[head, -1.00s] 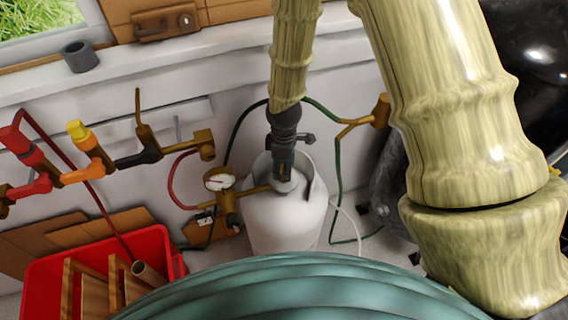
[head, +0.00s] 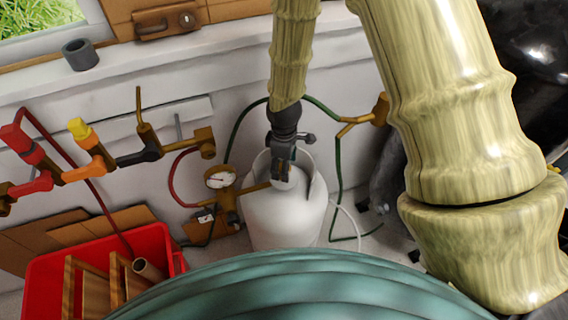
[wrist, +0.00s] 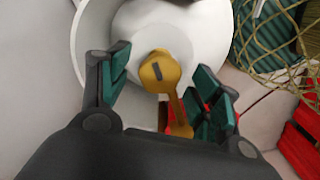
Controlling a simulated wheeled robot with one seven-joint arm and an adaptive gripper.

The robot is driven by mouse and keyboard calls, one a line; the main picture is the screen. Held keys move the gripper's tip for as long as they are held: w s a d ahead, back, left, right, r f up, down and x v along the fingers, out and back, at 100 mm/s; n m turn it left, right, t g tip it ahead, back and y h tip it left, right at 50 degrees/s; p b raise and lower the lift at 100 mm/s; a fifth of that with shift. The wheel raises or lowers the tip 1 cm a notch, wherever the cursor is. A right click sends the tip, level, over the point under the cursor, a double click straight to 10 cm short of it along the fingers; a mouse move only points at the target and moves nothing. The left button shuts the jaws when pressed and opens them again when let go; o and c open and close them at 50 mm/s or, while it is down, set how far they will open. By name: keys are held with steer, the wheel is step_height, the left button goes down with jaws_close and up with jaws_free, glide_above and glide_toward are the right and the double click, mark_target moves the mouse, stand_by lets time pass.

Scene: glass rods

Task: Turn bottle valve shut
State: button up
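The white gas bottle (head: 284,218) stands upright on the floor against the wall, with a raised collar around its top. Its brass valve (wrist: 160,71) shows in the wrist view, with a dark slot on its round top and a brass stem running down to the right. My gripper (head: 283,168) points down at the bottle top in the head view. In the wrist view my gripper (wrist: 158,84) is open, its green-padded fingers on either side of the valve with visible gaps. The valve is mostly hidden behind my gripper in the head view.
A pressure gauge (head: 220,177) on brass fittings stands left of the bottle. A green hose (head: 338,185) loops behind and to the right. A red crate (head: 50,272) holds wooden pieces. A net (wrist: 275,40) lies beside the bottle in the wrist view.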

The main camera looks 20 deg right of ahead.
step_height(320, 180, up, 12)
stand_by(0.9)
stand_by(0.5)
